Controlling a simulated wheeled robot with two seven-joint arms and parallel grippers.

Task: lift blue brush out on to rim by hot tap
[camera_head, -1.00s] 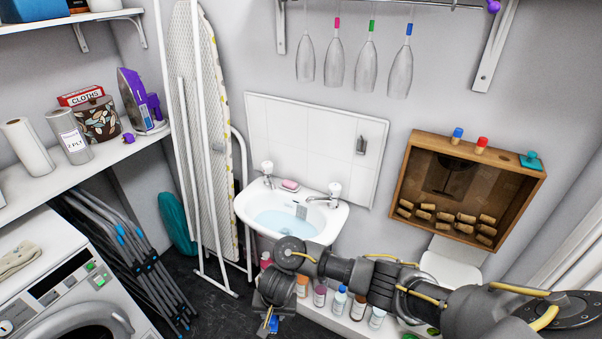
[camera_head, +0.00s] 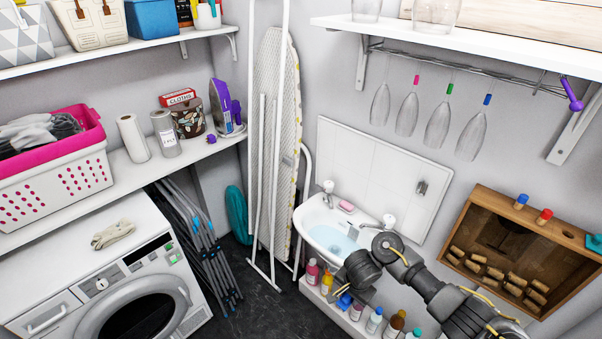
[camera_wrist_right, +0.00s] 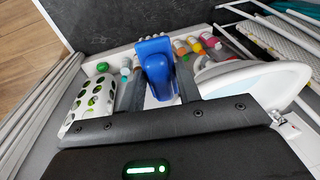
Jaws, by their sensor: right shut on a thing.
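My right gripper (camera_head: 348,294) is shut on a blue brush (camera_head: 343,301). It holds the brush in front of and below the white basin (camera_head: 310,215), above the ledge with bottles. The right wrist view shows the brush (camera_wrist_right: 156,62) between the fingers, to the left of the basin (camera_wrist_right: 285,78) and apart from it. My arm hides the basin's near right side in the head view. Shallow bluish water (camera_head: 333,240) lies in the basin. A left tap (camera_head: 328,188) and a right tap (camera_head: 388,222) stand on its back rim; I cannot tell which is hot. My left gripper is out of view.
Several bottles (camera_head: 375,320) line the ledge below the basin. A pink soap (camera_head: 346,206) sits on the back rim between the taps. An ironing board (camera_head: 275,140) stands left of the basin, and a wooden box (camera_head: 560,250) with corks is to the right.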

